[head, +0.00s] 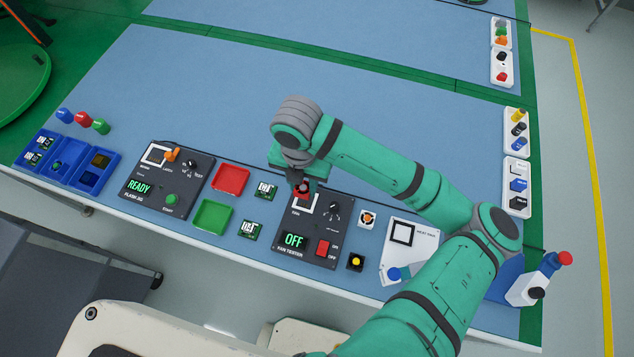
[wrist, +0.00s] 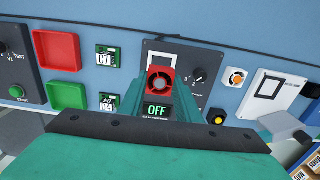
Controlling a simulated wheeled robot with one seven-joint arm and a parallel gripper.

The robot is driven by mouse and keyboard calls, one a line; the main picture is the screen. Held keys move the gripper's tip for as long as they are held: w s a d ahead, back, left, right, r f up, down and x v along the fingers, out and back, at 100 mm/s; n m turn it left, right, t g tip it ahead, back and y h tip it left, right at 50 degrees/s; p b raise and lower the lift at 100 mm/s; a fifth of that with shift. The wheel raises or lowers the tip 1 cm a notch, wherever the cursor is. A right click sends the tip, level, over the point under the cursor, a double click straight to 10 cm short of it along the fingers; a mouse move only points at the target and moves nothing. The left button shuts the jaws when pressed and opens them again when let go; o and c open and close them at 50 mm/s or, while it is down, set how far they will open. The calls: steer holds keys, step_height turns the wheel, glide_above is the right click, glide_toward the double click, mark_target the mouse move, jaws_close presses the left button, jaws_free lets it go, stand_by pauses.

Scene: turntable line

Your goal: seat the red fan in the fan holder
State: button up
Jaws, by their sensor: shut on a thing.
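The red fan (wrist: 161,80) is held between the fingers of my gripper (wrist: 160,95). In the head view the fan (head: 301,193) is a small red patch under my gripper (head: 302,183). The fan holder is the white square frame (head: 308,209) on the dark fan tester (head: 325,228). In the wrist view the holder (wrist: 165,58) shows just beyond the fan, which partly covers it. The fan appears over or at the holder's upper edge; I cannot tell whether they touch. The tester's display (head: 293,240) reads OFF.
A white and orange fan (head: 367,219) and a yellow button box (head: 355,262) are right of the tester. Red (head: 231,179) and green (head: 212,216) trays and two circuit boards (head: 265,190) are left. A white heat-pad unit (head: 407,247) stands farther right.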

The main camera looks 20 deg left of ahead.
steer(key=shift+d+f, duration=0.15)
steer(key=shift+f, duration=2.25)
steer(key=shift+f, duration=0.75)
steer(key=o, duration=1.2)
steer(key=shift+r, duration=0.1)
step_height(320, 180, up, 11)
steer(key=shift+f, duration=0.15)
